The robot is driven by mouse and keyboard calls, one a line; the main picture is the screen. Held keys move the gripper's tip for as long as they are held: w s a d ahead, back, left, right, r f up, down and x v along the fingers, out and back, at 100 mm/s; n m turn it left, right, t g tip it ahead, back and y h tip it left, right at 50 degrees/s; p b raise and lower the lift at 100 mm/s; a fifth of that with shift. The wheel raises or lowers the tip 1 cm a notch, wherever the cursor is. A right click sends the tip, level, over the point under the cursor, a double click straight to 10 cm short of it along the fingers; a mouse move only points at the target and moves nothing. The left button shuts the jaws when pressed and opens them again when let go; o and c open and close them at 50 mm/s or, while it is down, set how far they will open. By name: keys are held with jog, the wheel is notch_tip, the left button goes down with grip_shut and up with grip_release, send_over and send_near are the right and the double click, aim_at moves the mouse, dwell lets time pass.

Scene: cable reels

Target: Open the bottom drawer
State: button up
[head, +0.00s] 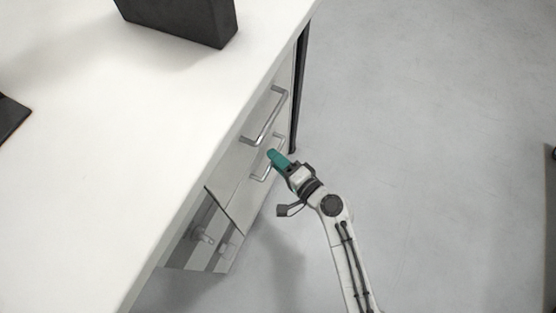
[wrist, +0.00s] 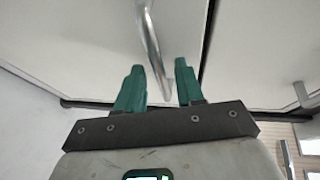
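The bottom drawer (head: 242,196) is the lower panel in the front of the white desk, and it looks closed. Its metal bar handle (head: 256,179) shows beside my gripper (head: 272,152). The teal fingers are close to this handle in the head view. In the wrist view my gripper (wrist: 158,64) is open, with its two fingers apart. A bar handle (wrist: 147,30) runs down into the gap between the fingers there. I cannot tell whether either finger touches it. The upper drawer's handle (head: 268,116) is above my gripper.
The white desk top (head: 130,130) overhangs the drawers and bears a dark box (head: 190,18). An opening with metallic parts (head: 203,236) lies left of the bottom drawer. A dark desk leg (head: 299,90) stands at the far end.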

grip_shut()
dwell(0.3)
dwell(0.4)
